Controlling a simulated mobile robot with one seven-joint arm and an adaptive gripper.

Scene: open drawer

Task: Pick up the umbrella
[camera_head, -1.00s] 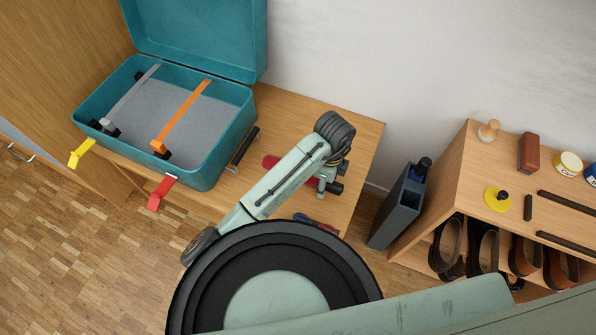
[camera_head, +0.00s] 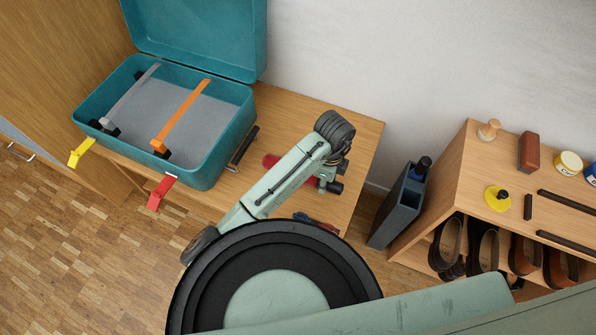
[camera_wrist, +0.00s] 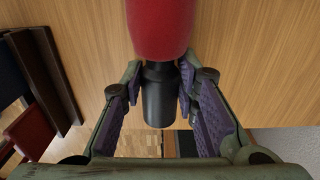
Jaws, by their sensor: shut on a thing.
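The red umbrella (camera_head: 269,160) lies on or just above the wooden table, its middle hidden behind my arm in the head view. In the wrist view, its red body (camera_wrist: 160,25) points away at the top, and its black handle (camera_wrist: 159,98) is between my fingers. My gripper (camera_wrist: 159,80) is shut on the black handle. In the head view my gripper (camera_head: 328,179) is beneath the wrist, partly hidden. I cannot tell whether the umbrella is clear of the table.
An open teal suitcase (camera_head: 215,165) with straps stands on the left of the table (camera_head: 350,130). A red and blue item (camera_head: 310,220) lies near the front edge. A dark blue stand (camera_head: 398,205) and a shoe shelf (camera_head: 455,165) are to the right.

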